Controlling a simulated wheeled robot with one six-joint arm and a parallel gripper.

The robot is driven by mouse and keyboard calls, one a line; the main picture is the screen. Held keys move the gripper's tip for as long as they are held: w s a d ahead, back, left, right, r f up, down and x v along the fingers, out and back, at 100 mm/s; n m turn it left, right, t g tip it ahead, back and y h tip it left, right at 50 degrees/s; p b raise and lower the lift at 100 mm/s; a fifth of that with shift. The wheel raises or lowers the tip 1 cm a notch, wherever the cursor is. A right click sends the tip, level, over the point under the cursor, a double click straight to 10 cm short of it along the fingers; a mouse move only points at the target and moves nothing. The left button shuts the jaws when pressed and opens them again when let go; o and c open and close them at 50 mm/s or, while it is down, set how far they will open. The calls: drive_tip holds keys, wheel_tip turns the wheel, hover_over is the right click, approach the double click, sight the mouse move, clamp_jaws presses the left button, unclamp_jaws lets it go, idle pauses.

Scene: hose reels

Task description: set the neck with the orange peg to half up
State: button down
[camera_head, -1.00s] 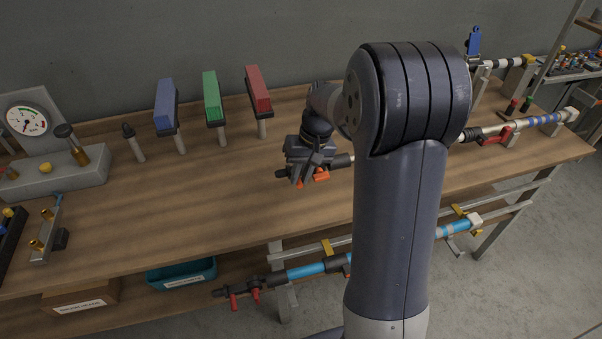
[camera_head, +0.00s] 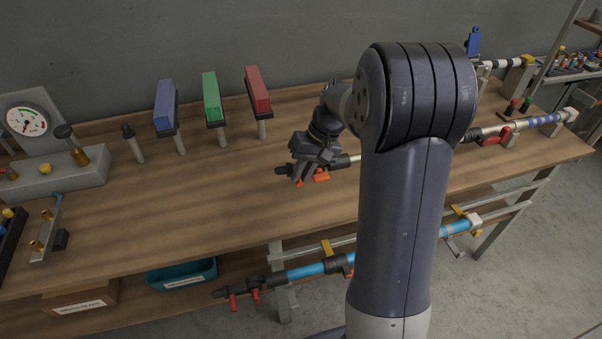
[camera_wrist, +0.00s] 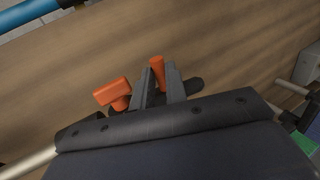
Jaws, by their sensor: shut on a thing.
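In the wrist view an orange peg (camera_wrist: 157,70) stands on the dark neck (camera_wrist: 192,87), between my fingers. A wider orange handle (camera_wrist: 111,92) sits beside it, outside the fingers; it also shows in the head view (camera_head: 321,176). My gripper (camera_head: 302,176) is shut on the orange peg; it also shows in the wrist view (camera_wrist: 160,80). The fingers hide part of the peg and neck.
Blue (camera_head: 165,104), green (camera_head: 211,97) and red (camera_head: 258,89) blocks stand on posts behind. A gauge unit (camera_head: 50,150) is at the left. Another lance with a red handle (camera_head: 494,137) lies right. Blue-tubed lances (camera_head: 305,271) hang below the front edge.

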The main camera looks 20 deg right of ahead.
drive_tip(key=shift+d+r+y+b, duration=0.2)
drive_tip(key=shift+d+r+y, duration=0.25)
drive_tip(key=shift+y, duration=0.75)
drive_tip(key=shift+d+r+y+b, duration=0.15)
drive_tip(key=shift+d+r+y, duration=0.3)
drive_tip(key=shift+y, duration=0.75)
drive_tip(key=shift+d+r+y+b, duration=0.2)
drive_tip(key=shift+d+y, duration=0.4)
drive_tip(key=shift+y, duration=0.6)
drive_tip(key=c, duration=1.4)
unclamp_jaws()
drive_tip(key=v, duration=1.1)
drive_tip(key=shift+b, duration=0.45)
drive_tip(key=shift+a+f, duration=0.1)
drive_tip(key=shift+f, duration=0.05)
